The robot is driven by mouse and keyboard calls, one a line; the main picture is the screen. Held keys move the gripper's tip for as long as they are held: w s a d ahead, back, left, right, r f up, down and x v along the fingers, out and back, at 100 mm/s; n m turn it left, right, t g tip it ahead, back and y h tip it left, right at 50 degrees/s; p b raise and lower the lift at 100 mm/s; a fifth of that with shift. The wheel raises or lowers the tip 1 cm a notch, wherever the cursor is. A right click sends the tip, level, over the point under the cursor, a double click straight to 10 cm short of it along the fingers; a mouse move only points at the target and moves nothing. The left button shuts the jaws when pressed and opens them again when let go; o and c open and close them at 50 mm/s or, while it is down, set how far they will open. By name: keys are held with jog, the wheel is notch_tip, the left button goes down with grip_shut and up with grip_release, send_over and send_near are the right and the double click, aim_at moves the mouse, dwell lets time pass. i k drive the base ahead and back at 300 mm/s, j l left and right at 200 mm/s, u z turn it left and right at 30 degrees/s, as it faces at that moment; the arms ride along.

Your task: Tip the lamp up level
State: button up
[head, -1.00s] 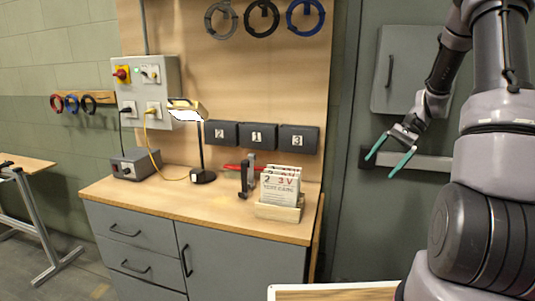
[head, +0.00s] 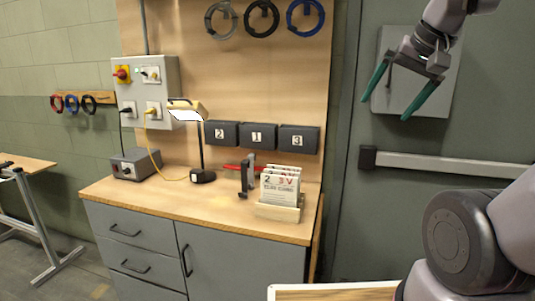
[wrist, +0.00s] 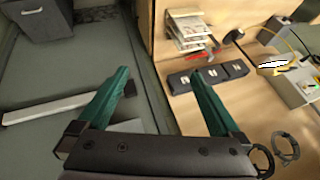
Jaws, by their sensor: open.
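The lamp (head: 186,110) stands on the wooden counter in the head view. It has a yellow-edged head with a bright white lit face, tilted down to one side, on a thin dark post with a round black base (head: 203,176). The lamp head also shows at the right of the wrist view (wrist: 273,65), small and bright. My gripper (head: 389,92) is open and empty, with green fingers, in front of the grey door at the upper right, well away from the lamp. In the wrist view its two fingers (wrist: 167,85) are spread wide with nothing between them.
Three dark numbered boxes (head: 258,136) sit on the board right of the lamp. A card rack (head: 278,212) and a dark upright holder (head: 246,177) stand on the counter. A yellow cable (head: 154,160) runs from the wall box (head: 167,75) near the lamp. Hoops hang above.

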aim_at(185, 109)
jog(key=i+j+u, duration=0.2)
jog(key=j, duration=0.2)
jog(key=i+j+u, duration=0.1)
jog(key=j+u, duration=0.15)
jog(key=i+j+u, duration=0.2)
jog(key=j, duration=0.25)
